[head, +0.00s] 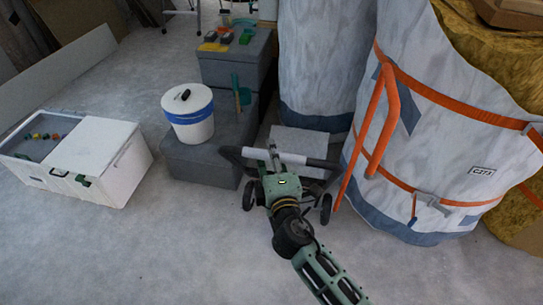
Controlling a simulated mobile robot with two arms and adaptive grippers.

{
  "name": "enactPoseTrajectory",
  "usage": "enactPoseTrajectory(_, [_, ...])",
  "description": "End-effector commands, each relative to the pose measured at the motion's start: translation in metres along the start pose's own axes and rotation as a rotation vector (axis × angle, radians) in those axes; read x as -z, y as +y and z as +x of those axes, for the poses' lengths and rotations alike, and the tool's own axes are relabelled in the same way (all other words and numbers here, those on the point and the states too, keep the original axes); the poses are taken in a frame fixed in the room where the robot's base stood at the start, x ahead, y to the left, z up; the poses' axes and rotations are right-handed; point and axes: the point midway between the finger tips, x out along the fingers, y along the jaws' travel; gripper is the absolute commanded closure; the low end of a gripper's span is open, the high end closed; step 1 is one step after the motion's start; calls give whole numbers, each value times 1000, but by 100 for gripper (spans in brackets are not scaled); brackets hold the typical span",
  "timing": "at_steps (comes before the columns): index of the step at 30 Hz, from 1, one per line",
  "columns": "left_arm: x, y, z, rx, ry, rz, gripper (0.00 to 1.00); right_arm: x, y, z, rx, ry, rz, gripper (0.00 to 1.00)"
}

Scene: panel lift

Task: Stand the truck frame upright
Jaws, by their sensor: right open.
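What looks like the truck frame (318,179) is low on the floor in the middle of the head view, with dark wheels at both sides, a pale crossbar and black curved ends. A light grey plate (305,141) shows just behind the crossbar. My right gripper (273,160) comes in from the lower right, open, with its fingers at the crossbar. I cannot tell whether they touch it. My gripper and arm hide part of the frame. My left gripper is not in view.
Grey boxes (200,163) hold a white bucket (189,128) with a blue band. A white crate (115,167) stands left. Large wrapped sacks (440,160) with an orange tube or strap (376,125) crowd the right. The floor (150,250) in front is clear.

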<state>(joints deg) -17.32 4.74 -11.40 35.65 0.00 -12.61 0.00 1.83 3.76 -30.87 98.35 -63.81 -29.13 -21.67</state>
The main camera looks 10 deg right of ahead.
Motion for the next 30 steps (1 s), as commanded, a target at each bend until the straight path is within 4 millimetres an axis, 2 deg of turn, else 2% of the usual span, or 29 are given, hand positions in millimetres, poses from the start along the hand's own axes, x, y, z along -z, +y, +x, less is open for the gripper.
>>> enactPoseTrajectory(8, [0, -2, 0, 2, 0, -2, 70, 0, 0, 2, 0, 0, 1, 59])
enactPoseTrajectory(22, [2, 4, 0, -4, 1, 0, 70, 0, 0, 2, 0, 0, 1, 100])
enactPoseTrajectory(30, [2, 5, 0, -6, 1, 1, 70, 0, 0, 2, 0, 1, 2, 100])
